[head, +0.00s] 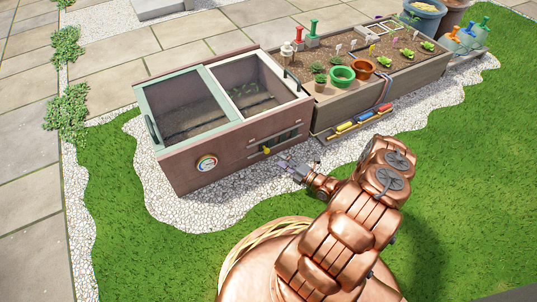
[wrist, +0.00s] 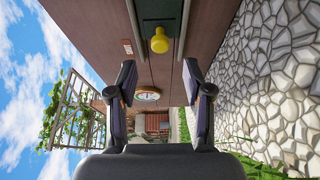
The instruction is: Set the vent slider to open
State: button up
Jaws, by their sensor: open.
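The vent slider's yellow knob (head: 266,150) sticks out of the front wall of the brown cold frame (head: 225,162), toward the left part of a slotted vent strip (head: 287,136). In the wrist view the knob (wrist: 159,40) stands on a dark green plate (wrist: 160,12) between two rails. My gripper (head: 284,161) is in front of the wall, just right of the knob in the head view. In the wrist view its two fingers (wrist: 158,75) are spread wide and empty. The knob shows beyond the fingertips, between their lines, apart from both.
A round dial (head: 207,163) is on the wall's left part; it also shows in the wrist view (wrist: 147,94). A small label (wrist: 127,46) is near the slider. A planter (head: 385,89) with pots adjoins at right. White gravel (head: 185,205) borders the frame.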

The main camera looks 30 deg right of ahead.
aim_at(268, 152)
jog(key=b+x, duration=0.2)
jog(key=x, duration=0.5)
jog(key=shift+w+a, duration=0.1)
grip_shut()
dwell(0.4)
